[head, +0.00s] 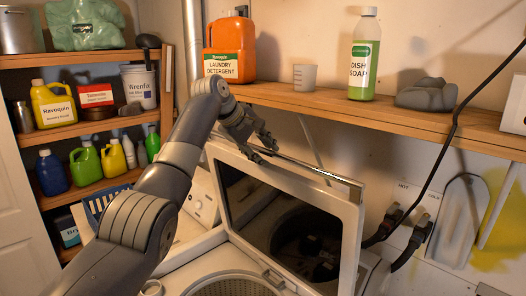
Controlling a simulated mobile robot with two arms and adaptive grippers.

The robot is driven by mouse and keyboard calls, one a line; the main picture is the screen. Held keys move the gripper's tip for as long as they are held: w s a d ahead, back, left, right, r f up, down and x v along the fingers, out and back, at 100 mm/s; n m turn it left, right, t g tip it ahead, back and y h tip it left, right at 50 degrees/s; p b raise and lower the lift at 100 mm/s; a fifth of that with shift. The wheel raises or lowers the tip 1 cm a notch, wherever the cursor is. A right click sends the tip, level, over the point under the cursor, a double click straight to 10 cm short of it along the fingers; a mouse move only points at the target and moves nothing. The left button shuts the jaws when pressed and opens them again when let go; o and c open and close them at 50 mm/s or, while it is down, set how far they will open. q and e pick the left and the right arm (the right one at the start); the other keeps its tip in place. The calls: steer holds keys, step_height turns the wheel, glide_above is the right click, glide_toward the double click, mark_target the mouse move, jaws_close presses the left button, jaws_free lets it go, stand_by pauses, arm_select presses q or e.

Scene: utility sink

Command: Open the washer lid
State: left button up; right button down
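The washer lid (351,222) is a white frame around a dark glass panel. It stands raised and tilted at the back of the washer (190,266), with a shiny metal strip along its top edge. The perforated drum (235,286) shows at the bottom of the view, uncovered. My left gripper (265,151) is at the lid's top edge, left of its middle. Its fingertips are apart with nothing visible held between them; I cannot tell whether they touch the lid. My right gripper is not in view.
A wooden shelf (395,116) runs just above and behind the lid, bearing a detergent jug (230,50), a cup (304,77) and dish soap (364,55). A black cable and hose fittings (395,220) are right of the lid. Shelves with bottles stand left.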

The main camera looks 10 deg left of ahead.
arm_select(q)
steer(key=shift+s+a+r, duration=0.1)
steer(key=shift+s+r, duration=0.05)
steer(key=shift+r, duration=0.15)
steer(key=v, duration=1.1)
steer(key=shift+s, duration=0.15)
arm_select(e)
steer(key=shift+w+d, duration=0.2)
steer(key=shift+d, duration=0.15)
arm_select(q)
steer(key=shift+r, duration=0.1)
